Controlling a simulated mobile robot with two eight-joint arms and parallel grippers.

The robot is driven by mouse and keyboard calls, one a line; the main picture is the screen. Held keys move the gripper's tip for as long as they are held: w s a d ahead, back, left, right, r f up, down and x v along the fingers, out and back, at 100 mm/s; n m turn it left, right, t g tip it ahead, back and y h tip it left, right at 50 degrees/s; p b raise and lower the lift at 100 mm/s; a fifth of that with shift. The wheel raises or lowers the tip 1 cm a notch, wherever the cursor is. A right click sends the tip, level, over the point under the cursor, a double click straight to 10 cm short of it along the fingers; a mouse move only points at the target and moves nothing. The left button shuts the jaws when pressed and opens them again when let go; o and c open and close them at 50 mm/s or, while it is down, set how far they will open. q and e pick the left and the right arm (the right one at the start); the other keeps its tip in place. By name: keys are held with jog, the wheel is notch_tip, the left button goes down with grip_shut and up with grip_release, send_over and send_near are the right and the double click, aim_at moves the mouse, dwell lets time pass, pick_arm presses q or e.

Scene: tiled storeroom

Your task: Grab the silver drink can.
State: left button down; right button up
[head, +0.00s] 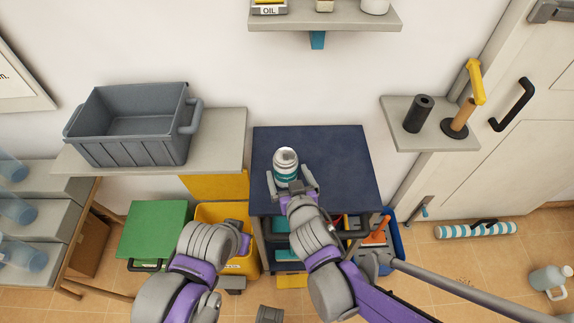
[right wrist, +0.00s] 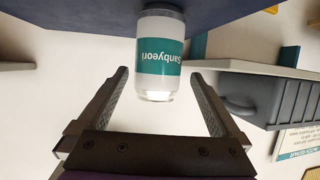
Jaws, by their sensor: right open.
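The silver drink can (head: 286,162) stands upright on the dark blue top of a cart (head: 345,155). It has a white and teal label with "Sanbyeori" on it. My right gripper (head: 291,186) is open at the can's near side, its two fingers pointing at it. In the right wrist view, which is upside down, the can (right wrist: 160,50) lies between the lines of the open fingers (right wrist: 159,76). Its near end reaches slightly past the fingertips, and neither finger visibly touches it. My left arm is low in the head view, but its fingers do not show.
A grey crate (head: 130,152) sits on a shelf left of the cart. A small shelf (head: 395,142) at the right holds a black cylinder (head: 418,114) and a yellow-topped item (head: 474,82). Another shelf (head: 345,20) hangs above. The cart top around the can is clear.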

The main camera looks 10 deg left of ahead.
jog(key=x, duration=0.7)
jog(key=shift+w+a+r, duration=0.1)
jog(key=shift+w+r, duration=0.05)
jog(key=shift+w, duration=0.3)
jog(key=shift+c, duration=0.2)
jog(key=c, duration=1.1)
